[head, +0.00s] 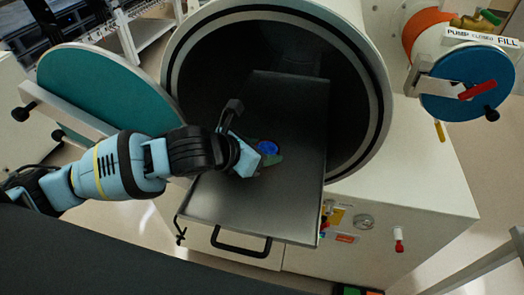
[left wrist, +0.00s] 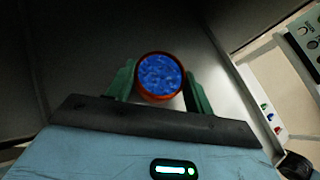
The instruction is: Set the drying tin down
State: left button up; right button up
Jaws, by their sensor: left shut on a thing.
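The drying tin (left wrist: 158,75) is a small round tin with an orange-red rim and blue granules inside. In the left wrist view it sits between the two green fingers of my left gripper (left wrist: 158,84), which is shut on it. In the head view the tin (head: 268,147) shows as a blue disc at the gripper's tip (head: 264,158), over the dark metal sliding tray (head: 230,205). The tin looks upright. I cannot tell whether its base touches the tray. My right gripper is not in view.
A teal round door (head: 95,90) stands open at left. A blue disc with a red handle (head: 468,85) is at right. The tray's front part is clear.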

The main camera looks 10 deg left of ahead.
pick_arm(q)
jog(key=shift+f, duration=0.25)
jog(key=shift+f, duration=0.1)
jog(key=o, duration=1.1)
jog(key=shift+f, duration=0.1)
jog(key=shift+c, duration=0.2)
